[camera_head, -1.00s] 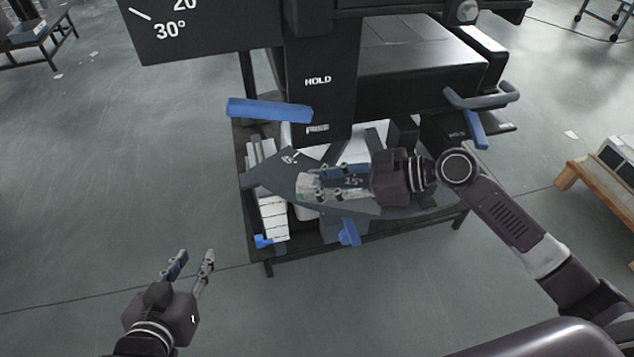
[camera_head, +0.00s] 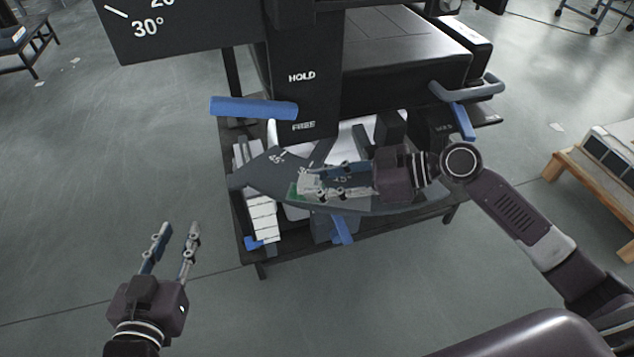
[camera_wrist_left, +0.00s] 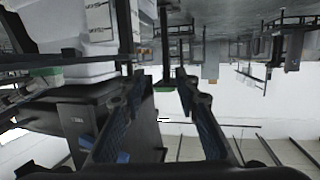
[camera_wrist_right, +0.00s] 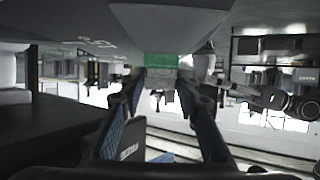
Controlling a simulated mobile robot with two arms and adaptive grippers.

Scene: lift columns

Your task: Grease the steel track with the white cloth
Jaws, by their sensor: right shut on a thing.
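My right gripper (camera_head: 318,185) is shut on a small pale piece with a green end (camera_head: 297,190), which looks like the white cloth. It is over the dark grey angle-marked plate (camera_head: 262,172) of the black machine; I cannot tell whether it touches. In the right wrist view a green patch (camera_wrist_right: 160,61) shows between the fingertips. My left gripper (camera_head: 175,235) is open and empty at the lower left, over bare floor and apart from the machine. I cannot make out the steel track for sure; the plate and right gripper cover part of the view.
The black machine column (camera_head: 303,70) with HOLD and FREE labels stands on a dark table. Blue handles (camera_head: 254,108) stick out from it. White blocks (camera_head: 263,215) lie below the plate. A wooden bench (camera_head: 590,190) stands at the right.

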